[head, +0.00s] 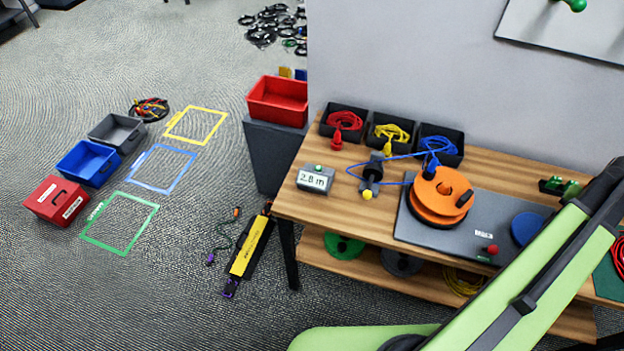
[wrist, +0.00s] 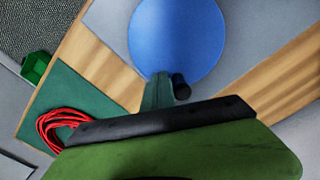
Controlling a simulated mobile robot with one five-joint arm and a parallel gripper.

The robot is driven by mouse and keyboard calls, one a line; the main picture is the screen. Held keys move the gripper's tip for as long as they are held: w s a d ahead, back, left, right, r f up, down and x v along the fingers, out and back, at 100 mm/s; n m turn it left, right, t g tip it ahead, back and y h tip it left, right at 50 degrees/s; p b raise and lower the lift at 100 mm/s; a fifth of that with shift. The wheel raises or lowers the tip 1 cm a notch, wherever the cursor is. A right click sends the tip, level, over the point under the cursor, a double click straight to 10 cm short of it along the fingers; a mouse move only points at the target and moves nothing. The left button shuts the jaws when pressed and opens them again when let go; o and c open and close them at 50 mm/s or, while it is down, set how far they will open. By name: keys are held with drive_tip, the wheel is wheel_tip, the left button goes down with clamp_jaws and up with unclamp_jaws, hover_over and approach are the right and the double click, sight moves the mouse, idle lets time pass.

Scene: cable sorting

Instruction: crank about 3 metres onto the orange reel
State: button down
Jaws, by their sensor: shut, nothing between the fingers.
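The orange reel (head: 440,195) stands on a grey board (head: 425,240) on the bench, with dark marks on its top. A blue cable (head: 395,157) runs from the right-hand black bin (head: 440,146) through a small dark device with a yellow knob (head: 370,180) toward the reel. The display (head: 315,179) reads 2.8 m. A blue disc (head: 527,228) lies right of the reel; it fills the upper middle of the wrist view (wrist: 178,35). My gripper (wrist: 165,88) appears shut and empty near the disc's lower edge. The head view does not show its fingertips clearly.
Black bins with red (head: 345,121) and yellow (head: 393,133) cables stand behind. A red knob (head: 489,250) sits at the board's front. A red cable coil (wrist: 62,128) lies on a green mat (wrist: 75,95). Coloured boxes and floor outlines lie left.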

drive_tip(key=shift+w+a, duration=0.1)
drive_tip(key=shift+w, duration=0.55)
wheel_tip(320, 180, up, 7)
drive_tip(key=p, duration=0.7)
idle(0.9)
